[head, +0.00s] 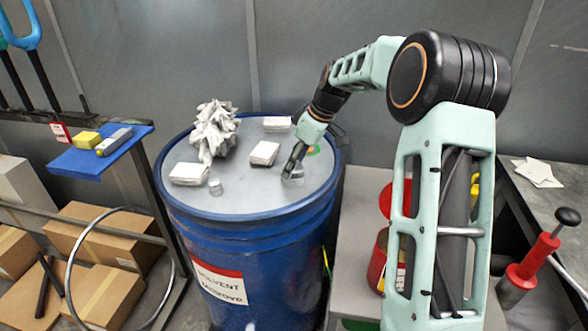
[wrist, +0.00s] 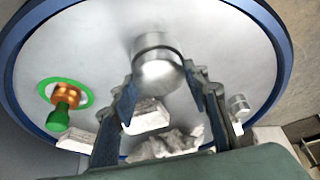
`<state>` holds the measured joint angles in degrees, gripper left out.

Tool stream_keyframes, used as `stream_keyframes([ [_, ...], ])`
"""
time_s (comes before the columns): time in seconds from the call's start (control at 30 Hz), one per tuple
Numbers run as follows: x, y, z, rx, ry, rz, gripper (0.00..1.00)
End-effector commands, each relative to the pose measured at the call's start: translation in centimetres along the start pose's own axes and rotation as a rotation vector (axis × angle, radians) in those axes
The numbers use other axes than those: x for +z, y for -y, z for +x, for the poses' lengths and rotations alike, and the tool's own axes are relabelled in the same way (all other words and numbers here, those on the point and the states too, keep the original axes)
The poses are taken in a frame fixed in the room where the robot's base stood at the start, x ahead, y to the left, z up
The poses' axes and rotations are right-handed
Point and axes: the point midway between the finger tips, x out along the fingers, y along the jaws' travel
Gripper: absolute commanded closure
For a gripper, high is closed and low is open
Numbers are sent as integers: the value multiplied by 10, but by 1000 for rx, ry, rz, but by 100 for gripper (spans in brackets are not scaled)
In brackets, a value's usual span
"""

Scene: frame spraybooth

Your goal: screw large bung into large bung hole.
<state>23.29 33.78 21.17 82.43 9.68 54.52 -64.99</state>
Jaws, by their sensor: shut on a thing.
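The large bung (wrist: 158,72), a smooth silver cylinder with a dark groove, sits between the fingers of my gripper (wrist: 160,88) in the wrist view. In the head view my gripper (head: 294,168) is low over the right part of the drum's grey lid, and the bung (head: 295,174) shows only partly below the fingers. My gripper is shut on it. The large bung hole is not visible; I cannot tell whether it lies beneath the bung, or whether the bung touches the lid.
The blue drum (head: 238,240) carries crumpled rags (head: 213,130), several white blocks (head: 264,153) and a small silver plug (head: 216,187) on its lid. A brass-and-green fitting on a green ring (wrist: 65,110) is on the lid. A red can (head: 378,262) stands right of the drum.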

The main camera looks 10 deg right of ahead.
Motion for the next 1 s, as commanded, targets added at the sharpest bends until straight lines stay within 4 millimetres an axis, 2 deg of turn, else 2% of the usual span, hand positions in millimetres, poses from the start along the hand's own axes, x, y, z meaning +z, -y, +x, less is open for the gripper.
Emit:
stream_keyframes([
  [0.33,-1,-1,0,14,-2,21,84],
  [0.7,-2,0,0,143,-3,328,84],
  [1.0,-1,0,-1,161,-4,375,84],
])
